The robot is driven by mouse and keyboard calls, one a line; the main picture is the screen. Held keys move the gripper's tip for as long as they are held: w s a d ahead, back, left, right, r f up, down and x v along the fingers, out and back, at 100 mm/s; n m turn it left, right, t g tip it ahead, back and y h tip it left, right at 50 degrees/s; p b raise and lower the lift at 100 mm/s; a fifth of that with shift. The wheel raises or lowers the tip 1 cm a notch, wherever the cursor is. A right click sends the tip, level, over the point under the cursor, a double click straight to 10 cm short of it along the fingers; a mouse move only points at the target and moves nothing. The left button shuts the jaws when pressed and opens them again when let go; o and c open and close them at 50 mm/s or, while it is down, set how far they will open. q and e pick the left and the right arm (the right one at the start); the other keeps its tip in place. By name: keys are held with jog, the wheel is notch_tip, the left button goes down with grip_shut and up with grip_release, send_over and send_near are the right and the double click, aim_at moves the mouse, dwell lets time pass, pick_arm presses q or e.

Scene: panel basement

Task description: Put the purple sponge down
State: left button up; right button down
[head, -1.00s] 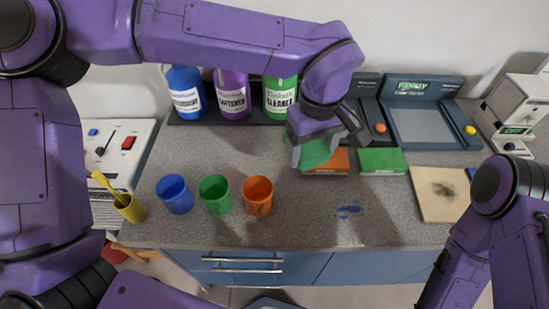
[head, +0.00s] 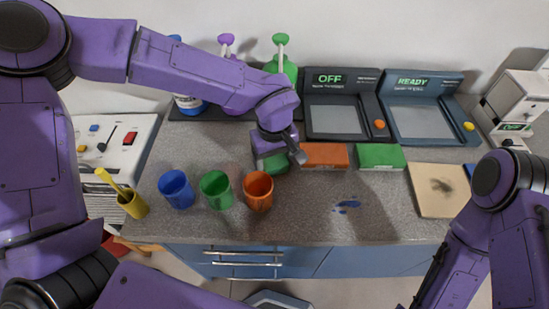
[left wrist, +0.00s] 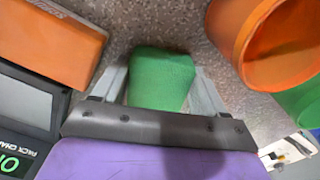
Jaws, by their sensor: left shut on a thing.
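I see no purple sponge. My left gripper (head: 277,160) is shut on a green sponge (head: 272,165), low over the grey counter just left of the orange block. In the left wrist view the green sponge (left wrist: 161,80) sits between the two fingers of the left gripper (left wrist: 162,85). Whether its underside touches the counter I cannot tell. The orange block (left wrist: 55,40) is to one side of it and the orange cup (left wrist: 255,40) to the other, both apart from it. My right arm shows at the lower right, but its gripper is out of view.
Blue (head: 176,189), green (head: 216,190) and orange (head: 258,191) cups stand in front-left. An orange block (head: 325,156) and a green block (head: 381,157) lie before two dark devices. A stained tan board (head: 438,190) is at right. Bottles stand behind my arm. The counter's front middle is clear, with a blue smear (head: 347,205).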

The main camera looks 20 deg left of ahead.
aim_at(274, 161)
pick_arm(q)
jog(key=o, duration=0.9)
jog(key=shift+f, duration=0.1)
jog(key=shift+o, duration=0.2)
notch_tip(274, 161, up, 12)
jog(key=shift+r, duration=0.2)
jog(key=shift+f, duration=0.1)
